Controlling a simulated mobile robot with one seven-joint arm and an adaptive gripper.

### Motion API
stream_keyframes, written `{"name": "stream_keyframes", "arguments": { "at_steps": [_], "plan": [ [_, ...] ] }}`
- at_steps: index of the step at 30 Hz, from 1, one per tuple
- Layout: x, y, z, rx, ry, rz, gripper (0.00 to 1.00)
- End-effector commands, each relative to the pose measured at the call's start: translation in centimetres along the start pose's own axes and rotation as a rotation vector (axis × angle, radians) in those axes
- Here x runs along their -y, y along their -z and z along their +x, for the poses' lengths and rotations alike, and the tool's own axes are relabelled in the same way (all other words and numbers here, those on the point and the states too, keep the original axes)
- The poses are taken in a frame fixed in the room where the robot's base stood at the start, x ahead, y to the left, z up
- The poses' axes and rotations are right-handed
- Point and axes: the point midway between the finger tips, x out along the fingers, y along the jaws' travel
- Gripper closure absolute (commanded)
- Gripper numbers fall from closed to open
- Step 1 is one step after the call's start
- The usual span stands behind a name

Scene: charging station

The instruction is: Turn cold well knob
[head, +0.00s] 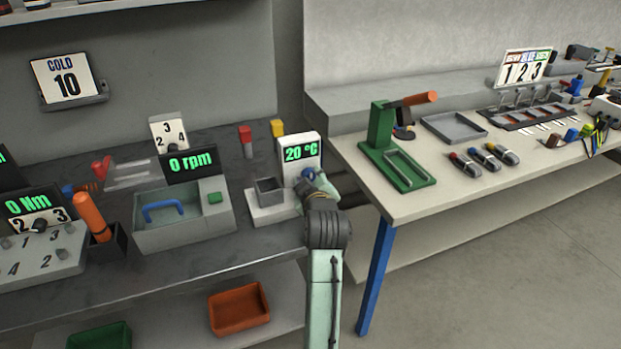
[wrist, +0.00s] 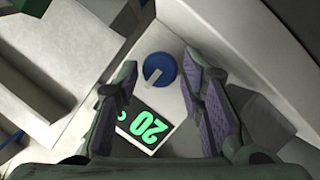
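The cold well (head: 270,208) is a white unit with a grey square well and an upright panel reading 20 °C in green. Its blue round knob (head: 308,173) is partly hidden by my gripper (head: 314,186) in the head view. In the wrist view the knob (wrist: 160,70) shows a pale pointer bar across its face, beside the green-lit display (wrist: 146,127). My gripper (wrist: 160,64) is open, with one finger on each side of the knob. Gaps show between the fingers and the knob, though depth is hard to judge.
A sign reading COLD 10 (head: 68,82) hangs on the wall. A grey box with a blue handle (head: 185,225) stands left of the well. Red and yellow small items (head: 277,128) stand behind it. The pale table (head: 440,200) with a green stand (head: 392,155) is at right.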

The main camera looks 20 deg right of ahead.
Motion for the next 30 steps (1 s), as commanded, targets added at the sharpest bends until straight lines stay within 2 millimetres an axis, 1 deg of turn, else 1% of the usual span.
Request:
{"name": "stream_keyframes", "arguments": {
  "at_steps": [5,21,30],
  "plan": [
    [0.01,0.02,-0.01,-0.001,0.0,0.0,0.65],
    [0.02,0.03,-0.05,-0.001,0.0,0.0,1.0],
    [-0.04,0.07,-0.05,0.0,0.016,0.036,1.0]
  ]
}}
